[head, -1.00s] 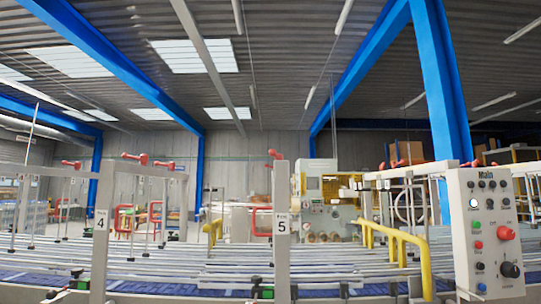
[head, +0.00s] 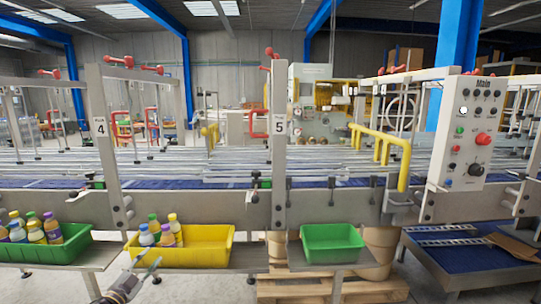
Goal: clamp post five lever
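Post five (head: 279,150) is a grey upright with a "5" label, near the middle of the head view. A red-knobbed lever (head: 272,53) sits at its top. A small knob (head: 254,197) shows low on the rail beside the post; I cannot tell whether it belongs to the clamp. My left gripper (head: 150,265) is at the lower left, in front of the yellow bin, well below and left of post five. Its fingers look spread, with nothing between them. My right gripper is not in view.
Post four (head: 102,130) stands to the left. A green bin (head: 75,248) and a yellow bin (head: 205,246) hold bottles; another green bin (head: 332,244) is empty. A control panel (head: 465,130) and yellow rail (head: 404,165) are at the right. The conveyor runs behind the posts.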

